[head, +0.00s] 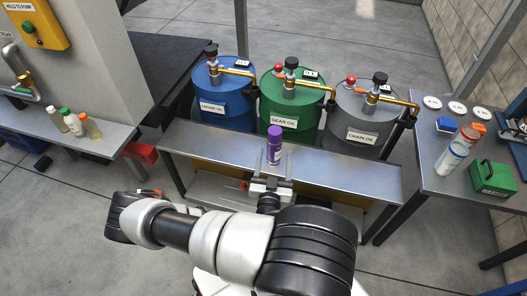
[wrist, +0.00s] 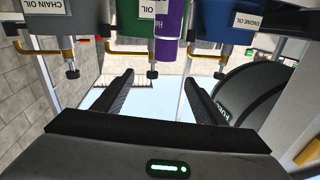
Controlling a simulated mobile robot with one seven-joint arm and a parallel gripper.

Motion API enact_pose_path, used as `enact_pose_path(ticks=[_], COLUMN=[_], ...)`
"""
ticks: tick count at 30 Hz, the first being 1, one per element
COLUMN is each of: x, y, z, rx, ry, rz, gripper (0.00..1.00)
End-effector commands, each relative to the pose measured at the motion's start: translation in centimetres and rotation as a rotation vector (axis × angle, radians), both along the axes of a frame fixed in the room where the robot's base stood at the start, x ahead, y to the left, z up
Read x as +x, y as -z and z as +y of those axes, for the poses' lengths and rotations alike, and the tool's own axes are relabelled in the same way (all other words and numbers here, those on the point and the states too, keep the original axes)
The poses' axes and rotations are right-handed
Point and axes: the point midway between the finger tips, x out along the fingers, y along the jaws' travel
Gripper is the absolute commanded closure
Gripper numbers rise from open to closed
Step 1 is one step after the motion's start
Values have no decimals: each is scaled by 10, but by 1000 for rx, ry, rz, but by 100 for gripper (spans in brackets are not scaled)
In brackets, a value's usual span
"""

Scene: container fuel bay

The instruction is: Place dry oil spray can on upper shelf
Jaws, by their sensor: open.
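A purple spray can (head: 274,150) stands upright on the grey metal upper shelf (head: 335,174), near its front edge and before the green drum. Its label is too small to read in the head view. My gripper (head: 271,181) is open at the shelf's front edge, just in front of the can. In the wrist view, which is upside down, the purple can (wrist: 171,32) is beyond my open, empty fingertips (wrist: 159,78), in line with the gap between them. A lower shelf (head: 215,174) shows partly beneath; my arm hides some of it.
Blue (head: 224,105), green (head: 290,120) and grey (head: 352,127) drums with brass taps stand behind the shelf. Small bottles (head: 74,123) stand on the left bench. The shelf's right half is clear.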

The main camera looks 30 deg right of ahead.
Motion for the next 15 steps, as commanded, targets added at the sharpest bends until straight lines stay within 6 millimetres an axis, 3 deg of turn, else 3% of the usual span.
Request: enact_pose_path(ticks=[5,15], x=[5,60], y=[10,10], z=[-6,-51], rx=[-50,-48], ry=[-40,-36], rz=[70,65], gripper=[35,35])
